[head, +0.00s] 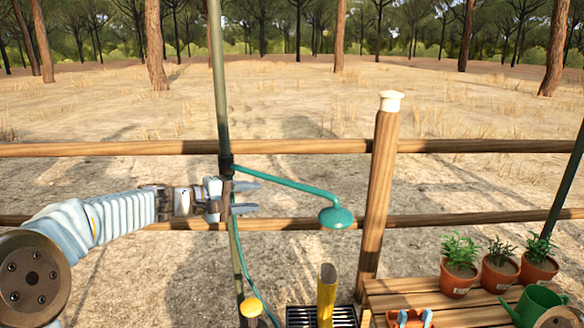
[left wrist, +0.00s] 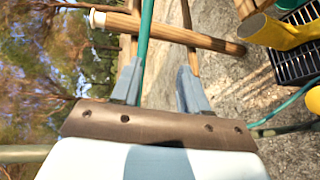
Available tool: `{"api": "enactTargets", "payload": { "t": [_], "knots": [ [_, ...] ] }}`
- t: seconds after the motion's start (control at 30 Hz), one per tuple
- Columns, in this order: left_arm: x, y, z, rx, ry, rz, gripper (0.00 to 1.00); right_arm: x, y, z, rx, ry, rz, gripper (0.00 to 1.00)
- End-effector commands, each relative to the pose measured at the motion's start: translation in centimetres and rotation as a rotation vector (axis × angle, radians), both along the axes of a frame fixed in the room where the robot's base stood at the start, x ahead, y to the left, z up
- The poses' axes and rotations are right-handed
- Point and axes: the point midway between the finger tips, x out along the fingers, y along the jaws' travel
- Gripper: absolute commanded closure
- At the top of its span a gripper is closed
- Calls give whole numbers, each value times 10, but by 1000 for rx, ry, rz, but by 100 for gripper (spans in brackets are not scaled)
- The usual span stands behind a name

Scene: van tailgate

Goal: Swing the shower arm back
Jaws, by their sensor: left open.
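The teal shower arm (head: 285,183) juts out to the right from a dark collar on the pole (head: 219,80) and ends in a round shower head (head: 337,217). My left gripper (head: 252,197) is open beside the pole, its fingers pointing right, close to the inner part of the arm. In the left wrist view, the teal arm (left wrist: 146,40) runs up from between the open fingers (left wrist: 158,86), nearer the left finger. I cannot tell whether it touches that finger. The shower head is not visible there. My right gripper is not in view.
A wooden fence rail (head: 300,146) and post (head: 379,190) stand behind. A bench (head: 400,295) with potted plants (head: 458,264) and a green watering can (head: 538,306) stands lower right.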

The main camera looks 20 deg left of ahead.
Motion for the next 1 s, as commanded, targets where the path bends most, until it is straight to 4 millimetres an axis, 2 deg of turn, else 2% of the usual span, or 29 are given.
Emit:
{"api": "enactTargets", "payload": {
  "t": [0.03, 0.13, 0.27, 0.7, 1.0],
  "knots": [
    [-1, 2, 15, -10, -20, -1, 56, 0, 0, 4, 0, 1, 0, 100],
    [0, 0, 24, -22, -38, -4, 56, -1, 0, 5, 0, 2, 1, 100],
    [12, -11, 21, -23, -38, -7, 56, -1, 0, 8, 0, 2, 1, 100],
    [82, -74, 3, -21, -35, -5, 56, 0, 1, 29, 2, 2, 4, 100],
    [99, -88, -3, -21, -36, -3, 56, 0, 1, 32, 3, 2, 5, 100]
  ]
}}
